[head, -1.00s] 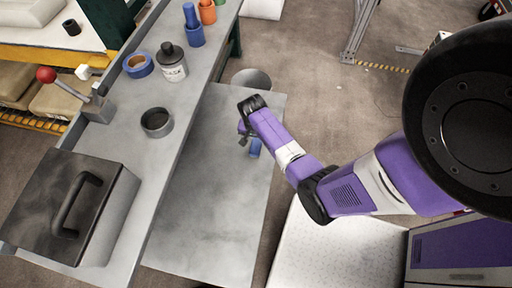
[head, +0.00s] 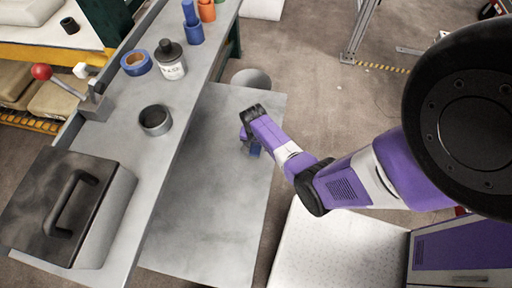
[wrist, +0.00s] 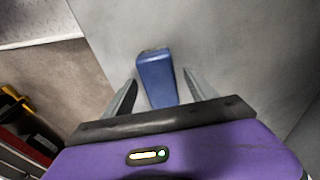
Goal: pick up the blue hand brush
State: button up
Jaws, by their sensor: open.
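The blue hand brush (wrist: 157,80) lies on a grey metal surface (wrist: 225,45) in the wrist view. It sits between the two fingers of my gripper (wrist: 160,95), which are spread with a gap on each side of it. Its near end is hidden behind the gripper's dark edge. In the head view a small part of the blue brush (head: 255,152) shows beside my gripper (head: 246,147), over the grey lower surface. My wrist and the arm hide most of it there.
A higher bench to the left holds a metal box with a handle (head: 65,205), a dark ring (head: 155,120), blue tape (head: 136,63) and a labelled bottle (head: 171,62). A grey round bin (head: 252,79) stands behind the lower surface. The lower surface's front is clear.

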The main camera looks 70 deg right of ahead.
jog(key=shift+f, duration=0.2)
jog(key=shift+c, duration=0.3)
grip_shut()
